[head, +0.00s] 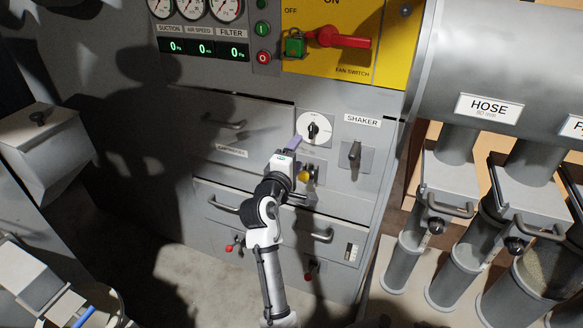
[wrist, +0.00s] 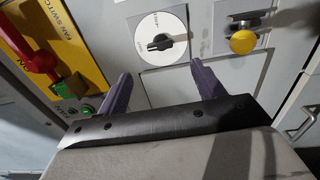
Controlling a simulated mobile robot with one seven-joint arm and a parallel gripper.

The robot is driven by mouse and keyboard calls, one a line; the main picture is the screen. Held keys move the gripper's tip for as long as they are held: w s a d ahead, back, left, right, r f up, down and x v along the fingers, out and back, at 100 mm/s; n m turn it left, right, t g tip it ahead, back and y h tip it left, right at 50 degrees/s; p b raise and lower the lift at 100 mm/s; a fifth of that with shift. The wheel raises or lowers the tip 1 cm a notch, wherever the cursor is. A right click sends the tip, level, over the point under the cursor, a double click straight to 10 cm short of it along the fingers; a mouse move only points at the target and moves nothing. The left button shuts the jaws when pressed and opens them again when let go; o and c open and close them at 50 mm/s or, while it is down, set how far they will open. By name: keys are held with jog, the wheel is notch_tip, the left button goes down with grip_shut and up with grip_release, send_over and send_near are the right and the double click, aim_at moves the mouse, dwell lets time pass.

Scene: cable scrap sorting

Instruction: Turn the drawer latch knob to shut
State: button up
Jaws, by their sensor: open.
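A black knob (head: 314,130) sits on a round white dial on the grey cabinet front, right of the upper drawer (head: 225,130). Its handle is about upright in the head view. In the wrist view the black knob (wrist: 160,42) lies beyond and between my fingertips, with its handle roughly level in that picture. My gripper (head: 297,143) is open, with purple fingers (wrist: 160,72). It is just below and left of the dial, apart from the knob.
A yellow push knob (wrist: 242,40) is beside the dial, partly behind my gripper in the head view. The shaker switch (head: 355,152) is to the right. The red fan switch (head: 340,39) is above. Drawer handles (head: 310,233) and small red-tipped levers (head: 311,277) are below.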

jog(key=shift+v, duration=1.55)
